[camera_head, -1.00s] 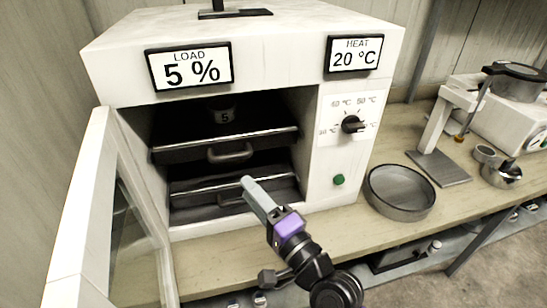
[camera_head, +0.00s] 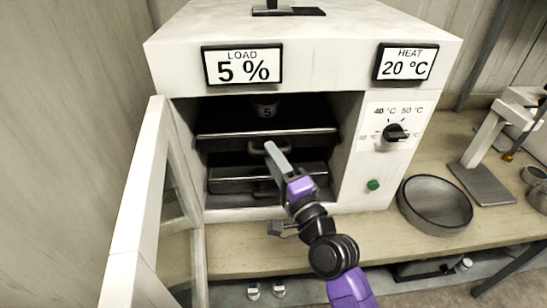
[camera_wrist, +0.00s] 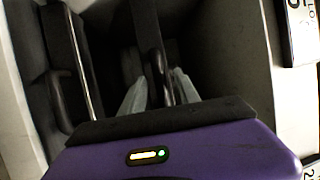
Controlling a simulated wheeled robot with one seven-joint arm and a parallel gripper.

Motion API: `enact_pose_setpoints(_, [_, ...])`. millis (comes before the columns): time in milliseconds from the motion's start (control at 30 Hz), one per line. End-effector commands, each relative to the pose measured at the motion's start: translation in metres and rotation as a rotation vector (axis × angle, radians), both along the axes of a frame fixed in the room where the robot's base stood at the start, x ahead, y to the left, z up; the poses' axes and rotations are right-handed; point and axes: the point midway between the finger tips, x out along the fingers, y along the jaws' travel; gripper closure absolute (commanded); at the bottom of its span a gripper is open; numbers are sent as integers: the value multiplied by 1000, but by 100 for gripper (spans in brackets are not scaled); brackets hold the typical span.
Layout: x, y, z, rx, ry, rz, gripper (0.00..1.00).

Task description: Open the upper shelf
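The white oven (camera_head: 330,35) stands open, its glass-paned door (camera_head: 140,205) swung out to the left. Inside, the dark upper shelf (camera_head: 230,140) with a silver front edge sits above the lower shelf (camera_head: 235,178). The lower shelf's handle (camera_wrist: 60,98) lies left of the fingers.
Right of the shelves are a dial (camera_head: 396,132) and a green button (camera_head: 373,185). A round metal pan (camera_head: 435,203) stands on the wooden bench (camera_head: 270,250), with a stand (camera_head: 482,180) further right. The open door bounds the left side.

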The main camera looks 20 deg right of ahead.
Motion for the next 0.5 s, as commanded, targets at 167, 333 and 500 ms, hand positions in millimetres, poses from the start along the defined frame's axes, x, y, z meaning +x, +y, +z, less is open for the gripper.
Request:
enact_pose_setpoints(167, [0,0,0,0,0,0,84])
enact_pose_setpoints(333, [0,0,0,0,0,0,100])
enact_pose_setpoints(500, [0,0,0,0,0,0,100])
